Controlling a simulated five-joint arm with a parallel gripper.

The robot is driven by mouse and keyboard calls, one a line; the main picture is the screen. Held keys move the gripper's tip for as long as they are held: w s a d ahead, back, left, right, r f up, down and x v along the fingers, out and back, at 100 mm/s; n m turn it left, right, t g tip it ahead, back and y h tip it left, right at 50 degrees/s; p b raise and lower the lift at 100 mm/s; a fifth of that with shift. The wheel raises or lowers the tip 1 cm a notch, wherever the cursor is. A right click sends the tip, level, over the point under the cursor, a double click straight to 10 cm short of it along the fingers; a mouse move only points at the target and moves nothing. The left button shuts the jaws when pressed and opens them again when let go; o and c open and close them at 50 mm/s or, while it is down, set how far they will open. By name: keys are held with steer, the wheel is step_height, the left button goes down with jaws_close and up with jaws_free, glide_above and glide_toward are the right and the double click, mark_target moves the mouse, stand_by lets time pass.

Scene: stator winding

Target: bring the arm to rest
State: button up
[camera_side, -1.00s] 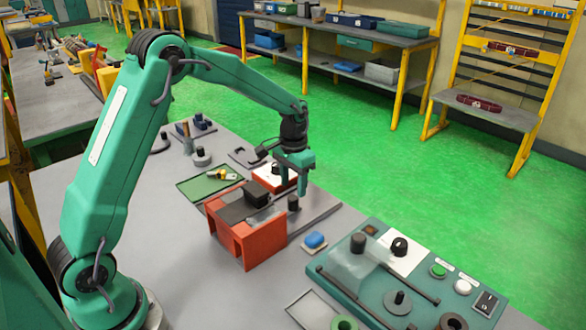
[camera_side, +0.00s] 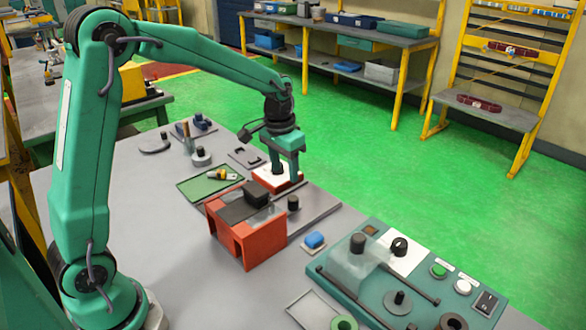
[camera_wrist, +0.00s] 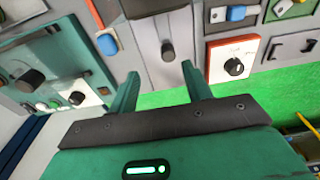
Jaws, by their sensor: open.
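My gripper (camera_side: 285,172) hangs from my teal arm over the bench, with its fingers pointing down. In the side view it is in front of a red box with a white top (camera_side: 270,184), partly covering it. I cannot tell the exact gap to the box. In the wrist view my gripper (camera_wrist: 158,66) has its two teal fingers spread apart with nothing between them. The red box with its black knob also shows in the wrist view (camera_wrist: 217,72), right of the fingers.
An orange-red fixture (camera_side: 262,249) with a dark block on top stands close by. A blue block (camera_side: 315,239), a teal control panel (camera_side: 455,300) and a green tray (camera_side: 192,184) lie on the grey bench (camera_side: 180,245).

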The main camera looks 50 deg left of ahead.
steer(key=s+d+r+t, duration=0.2)
steer(key=s+r, duration=0.2)
steer(key=s, duration=0.7)
steer(key=s+d+r+t, duration=0.1)
steer(key=s+r, duration=0.4)
steer(key=s, duration=0.7)
steer(key=shift+d+r+t, duration=0.2)
steer(key=shift+d+t, duration=0.15)
steer(key=shift+t, duration=0.45)
